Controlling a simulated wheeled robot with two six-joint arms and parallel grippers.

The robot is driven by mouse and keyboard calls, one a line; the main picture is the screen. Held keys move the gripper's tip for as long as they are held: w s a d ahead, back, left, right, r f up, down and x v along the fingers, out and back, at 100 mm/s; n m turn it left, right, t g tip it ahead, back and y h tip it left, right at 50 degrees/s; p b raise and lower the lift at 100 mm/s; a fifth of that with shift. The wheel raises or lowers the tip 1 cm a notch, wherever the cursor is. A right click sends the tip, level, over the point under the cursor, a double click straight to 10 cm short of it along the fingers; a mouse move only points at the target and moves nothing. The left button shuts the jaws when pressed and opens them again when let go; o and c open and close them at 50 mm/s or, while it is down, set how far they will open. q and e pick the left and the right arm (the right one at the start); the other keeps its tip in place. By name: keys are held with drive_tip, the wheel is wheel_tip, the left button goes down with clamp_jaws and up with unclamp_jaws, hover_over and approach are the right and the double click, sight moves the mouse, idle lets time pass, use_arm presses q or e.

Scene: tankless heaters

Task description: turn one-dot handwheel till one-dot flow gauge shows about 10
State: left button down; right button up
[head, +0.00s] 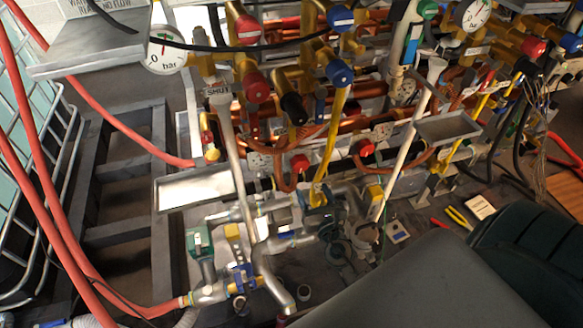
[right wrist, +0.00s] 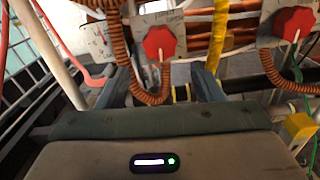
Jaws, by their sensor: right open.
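Two red handwheels stand on pale plates ahead of my right gripper: a nearer left one (right wrist: 160,42) and a right one (right wrist: 293,22). They seem to be the small red knobs in the head view, left (head: 300,163) and right (head: 367,148). I cannot tell which has one dot. My right gripper (right wrist: 162,76) is open and empty, its two dark fingers apart below the left wheel, not closed on it. Two round white gauges marked "bar" show in the head view, left (head: 167,50) and right (head: 473,14); their dots and numbers are unreadable. My left gripper is not in view.
Orange coiled hoses (right wrist: 122,50) hang around the left wheel. A yellow pipe (head: 335,130) and pale slanting pipes (head: 398,165) cross the bench. Metal trays (head: 194,188) jut out. Long red hoses (head: 75,230) run down the left. A dark open frame (head: 115,205) stands left.

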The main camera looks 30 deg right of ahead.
sight(301, 167)
drive_tip(key=p+x, duration=0.1)
drive_tip(key=x, duration=0.8)
drive_tip(key=shift+w+r+p, duration=0.1)
drive_tip(key=shift+w+p, duration=0.05)
drive_tip(key=shift+p, duration=0.15)
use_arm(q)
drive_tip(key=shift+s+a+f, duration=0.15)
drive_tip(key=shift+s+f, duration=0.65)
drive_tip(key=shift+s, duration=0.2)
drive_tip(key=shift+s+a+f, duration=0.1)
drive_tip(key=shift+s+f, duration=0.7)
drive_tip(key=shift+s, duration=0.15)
use_arm(e)
drive_tip(key=shift+x, duration=0.75)
drive_tip(key=shift+c, duration=0.2)
drive_tip(key=c, duration=0.7)
